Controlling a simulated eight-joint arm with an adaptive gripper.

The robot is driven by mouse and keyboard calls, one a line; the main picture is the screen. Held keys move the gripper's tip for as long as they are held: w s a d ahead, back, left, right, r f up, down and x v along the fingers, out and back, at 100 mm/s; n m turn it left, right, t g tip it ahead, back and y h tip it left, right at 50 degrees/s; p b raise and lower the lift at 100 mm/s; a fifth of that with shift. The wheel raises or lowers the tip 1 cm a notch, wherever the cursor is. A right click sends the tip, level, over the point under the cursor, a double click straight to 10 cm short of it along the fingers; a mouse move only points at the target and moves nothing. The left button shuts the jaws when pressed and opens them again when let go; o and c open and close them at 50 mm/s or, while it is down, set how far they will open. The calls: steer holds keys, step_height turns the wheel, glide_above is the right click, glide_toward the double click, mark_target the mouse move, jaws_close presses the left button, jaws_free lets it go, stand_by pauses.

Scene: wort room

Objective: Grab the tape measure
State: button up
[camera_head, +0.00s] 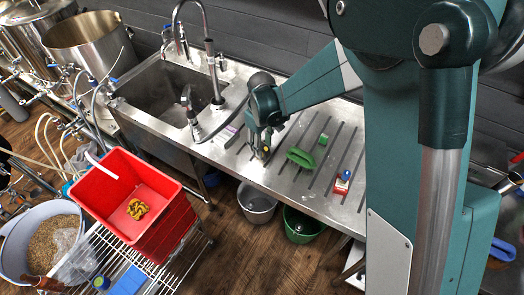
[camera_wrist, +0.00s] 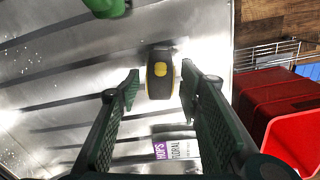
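The tape measure (camera_wrist: 160,83) is dark with a yellow patch and lies on the ribbed steel drainboard. In the wrist view it sits between the two fingertips of my gripper (camera_wrist: 159,77), with visible gaps on both sides. The fingers are apart and hold nothing. In the head view my gripper (camera_head: 258,146) points down over the drainboard, left of a green handled object. The tape measure (camera_head: 265,152) shows there only as a small dark and yellow bit by the fingers. I cannot tell the exact height of the fingertips above the board.
A green handled object (camera_head: 300,157), a small green block (camera_head: 323,139) and a red-and-blue item (camera_head: 342,183) lie to the right. A purple-and-white hops packet (camera_wrist: 174,146) lies near the tape measure. The sink (camera_head: 170,92) and a red crate (camera_head: 183,222) are left.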

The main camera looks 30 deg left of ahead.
mark_target(262, 145)
steer(key=shift+f, duration=1.3)
steer(key=c, duration=1.1)
steer(key=shift+r, duration=0.15)
steer(key=shift+r+p, duration=0.3)
steer(key=shift+r, duration=4.6)
